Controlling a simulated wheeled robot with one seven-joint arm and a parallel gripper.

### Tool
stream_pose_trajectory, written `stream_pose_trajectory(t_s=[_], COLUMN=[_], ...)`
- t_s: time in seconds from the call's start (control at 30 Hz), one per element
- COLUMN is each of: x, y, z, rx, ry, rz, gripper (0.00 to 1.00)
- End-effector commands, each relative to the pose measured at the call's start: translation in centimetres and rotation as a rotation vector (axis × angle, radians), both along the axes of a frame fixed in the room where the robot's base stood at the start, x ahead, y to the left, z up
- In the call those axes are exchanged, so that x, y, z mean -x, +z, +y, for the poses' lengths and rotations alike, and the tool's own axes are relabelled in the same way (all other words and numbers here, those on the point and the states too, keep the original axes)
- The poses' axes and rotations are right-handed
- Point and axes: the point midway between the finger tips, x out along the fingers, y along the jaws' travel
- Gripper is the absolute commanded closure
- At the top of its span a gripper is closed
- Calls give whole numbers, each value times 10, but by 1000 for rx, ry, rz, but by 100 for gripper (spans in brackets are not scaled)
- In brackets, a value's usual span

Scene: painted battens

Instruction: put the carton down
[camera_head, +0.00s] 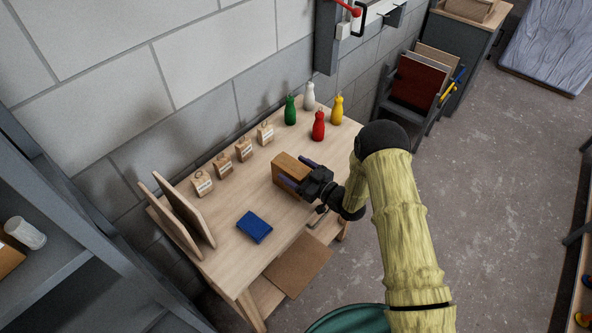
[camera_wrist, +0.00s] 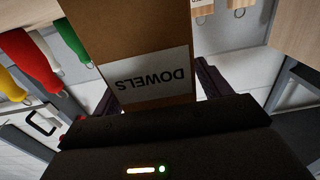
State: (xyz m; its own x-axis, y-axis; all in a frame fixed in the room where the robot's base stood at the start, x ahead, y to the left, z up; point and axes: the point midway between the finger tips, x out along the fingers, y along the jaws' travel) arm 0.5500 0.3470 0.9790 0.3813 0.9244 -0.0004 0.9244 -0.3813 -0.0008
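The carton (camera_head: 291,166) is a brown box held upright at the middle of the wooden table, in the head view. In the wrist view the carton (camera_wrist: 125,35) fills the middle, with a white label reading DOWELS, upside down in the picture. My gripper (camera_head: 302,172) reaches in from the right with a dark finger along each side of the carton. In the wrist view the fingers of my gripper (camera_wrist: 157,92) flank the labelled part and appear shut on it. Whether the carton's underside touches the tabletop is hard to tell.
Upright boards (camera_head: 187,213) stand at the left end.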

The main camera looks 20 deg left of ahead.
Motion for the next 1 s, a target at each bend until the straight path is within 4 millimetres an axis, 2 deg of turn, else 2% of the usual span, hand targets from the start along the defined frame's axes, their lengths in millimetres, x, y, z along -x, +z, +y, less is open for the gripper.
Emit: stream_pose_trajectory(t_s=[0.23,0.37,0.57,0.9,1.0], x=[1,3,13,38,43], y=[0,-1,-2,-2,-2], z=[1,-5,-32,-93,-104], rx=[0,1,1,1,1], ry=[3,1,-2,-3,-1], rz=[0,1,1,1,1], gripper=[24,24,24,24,24])
